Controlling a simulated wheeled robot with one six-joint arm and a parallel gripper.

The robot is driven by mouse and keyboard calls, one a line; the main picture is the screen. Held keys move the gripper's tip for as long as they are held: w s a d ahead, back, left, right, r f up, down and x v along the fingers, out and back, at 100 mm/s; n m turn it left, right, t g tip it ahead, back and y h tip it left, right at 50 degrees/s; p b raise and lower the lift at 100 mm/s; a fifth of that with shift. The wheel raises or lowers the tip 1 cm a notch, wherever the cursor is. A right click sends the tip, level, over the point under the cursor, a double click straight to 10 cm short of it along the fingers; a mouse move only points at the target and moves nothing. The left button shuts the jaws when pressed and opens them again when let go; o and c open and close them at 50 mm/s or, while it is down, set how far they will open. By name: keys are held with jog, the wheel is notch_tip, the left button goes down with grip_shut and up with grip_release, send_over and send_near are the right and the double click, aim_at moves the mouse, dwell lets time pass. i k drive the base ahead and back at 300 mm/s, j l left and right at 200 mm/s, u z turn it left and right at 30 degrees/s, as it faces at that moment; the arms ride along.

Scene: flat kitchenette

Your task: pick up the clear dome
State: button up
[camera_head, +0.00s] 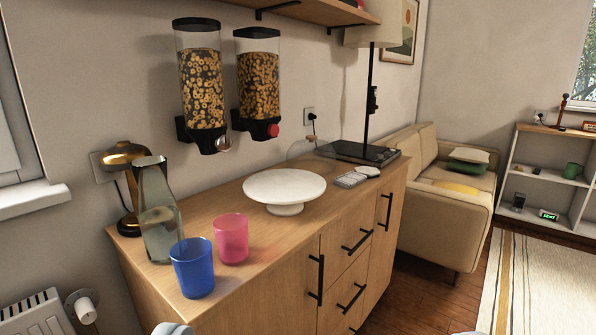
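The clear dome (303,150) is faint and see-through. It appears to sit on the wooden sideboard (275,285) near the wall, behind a white cake stand (285,187). My gripper (318,331) shows only as two grey tips at the bottom edge of the picture. The tips are wide apart with nothing visible between them, well short of the dome.
A blue cup (193,267), pink cup (231,238), glass carafe (158,215) and brass lamp (125,165) crowd the sideboard's near left. Two cereal dispensers (202,90) (259,85) hang above. Floor is open at right.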

aim_at(311, 154)
jog(key=i+l+u, duration=0.35)
jog(key=i+l, duration=0.5)
jog(key=i, duration=0.25)
jog(key=i+l+u, duration=0.3)
jog(key=i+l, duration=0.65)
jog(key=l, duration=0.2)
